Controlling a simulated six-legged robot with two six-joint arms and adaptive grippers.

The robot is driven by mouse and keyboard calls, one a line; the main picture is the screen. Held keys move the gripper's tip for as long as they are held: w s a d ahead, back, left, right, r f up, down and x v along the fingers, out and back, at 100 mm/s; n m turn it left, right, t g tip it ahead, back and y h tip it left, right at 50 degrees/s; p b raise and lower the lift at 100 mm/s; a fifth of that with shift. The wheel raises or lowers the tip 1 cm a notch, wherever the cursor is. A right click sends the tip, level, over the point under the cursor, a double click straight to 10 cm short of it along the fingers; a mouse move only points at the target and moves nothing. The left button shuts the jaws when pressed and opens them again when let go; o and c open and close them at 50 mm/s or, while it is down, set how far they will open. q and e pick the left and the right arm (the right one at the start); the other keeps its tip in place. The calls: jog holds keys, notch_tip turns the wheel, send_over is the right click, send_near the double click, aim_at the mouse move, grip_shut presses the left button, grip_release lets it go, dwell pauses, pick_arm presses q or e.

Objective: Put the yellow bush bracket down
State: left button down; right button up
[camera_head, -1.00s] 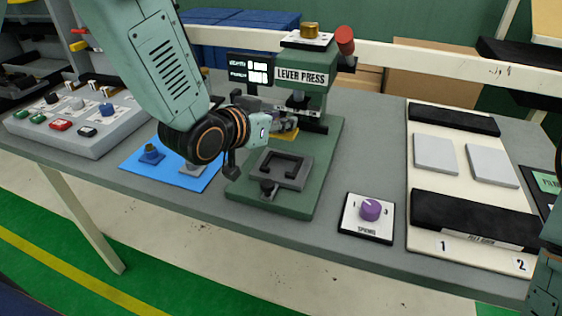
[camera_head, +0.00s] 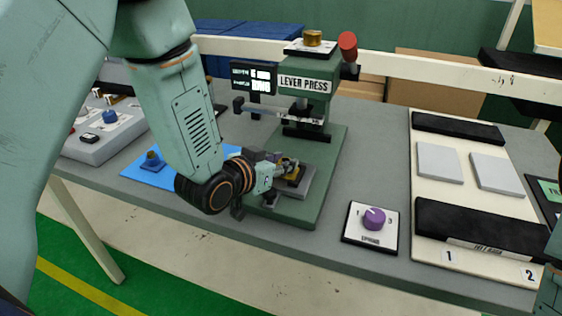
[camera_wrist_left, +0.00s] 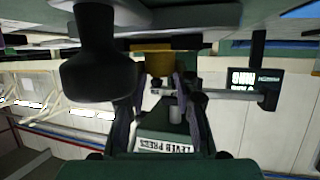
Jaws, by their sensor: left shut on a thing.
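The yellow bush bracket (camera_head: 291,172) is between the fingers of my left gripper (camera_head: 284,169), which is shut on it. In the head view it is over the grey fixture (camera_head: 306,185) on the base of the green lever press (camera_head: 325,150). Whether it touches the fixture I cannot tell. In the left wrist view the yellow bracket (camera_wrist_left: 154,62) shows between the two fingers (camera_wrist_left: 152,95). The gripper hides part of the fixture. My right gripper is not in view.
The press ram and arm (camera_head: 300,115) stand behind and above my gripper. A blue mat (camera_head: 150,174) with a blue part (camera_head: 153,159) lies to the left. A purple-knob dial (camera_head: 373,218) and a white board with grey plates (camera_head: 440,163) are to the right.

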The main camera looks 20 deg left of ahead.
pick_arm(q)
jog(key=shift+f, duration=0.15)
jog(key=c, duration=1)
grip_release()
